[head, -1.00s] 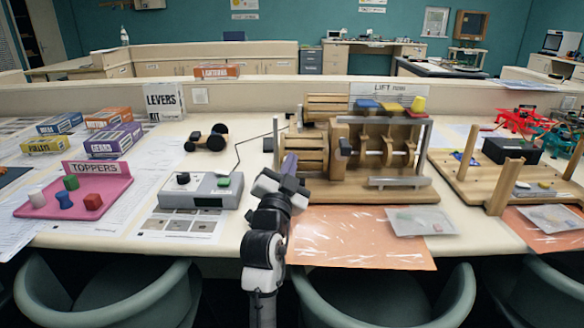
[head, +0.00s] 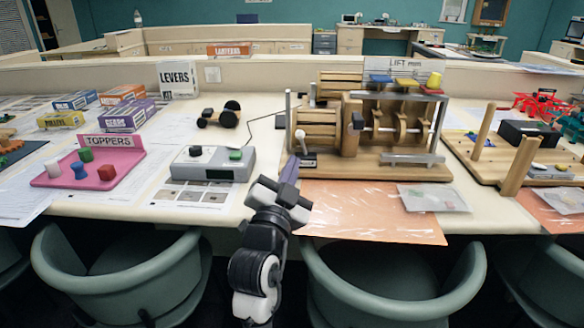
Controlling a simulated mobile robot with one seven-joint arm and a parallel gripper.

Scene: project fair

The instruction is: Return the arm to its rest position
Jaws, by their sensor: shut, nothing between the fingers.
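My gripper (head: 293,170) shows in the head view at the end of my black and white arm. The arm reaches up from the bottom middle, over the front edge of the table (head: 225,222). The gripper is shut with nothing in it. It points toward the wooden lift machine (head: 365,172) and appears just in front of its left end. I cannot tell the exact gap between them. The grey control box (head: 212,163) with a green and a black knob stands to the left of the gripper.
Left are a pink toppers tray (head: 88,170), kit boxes and a wheeled cart (head: 218,115).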

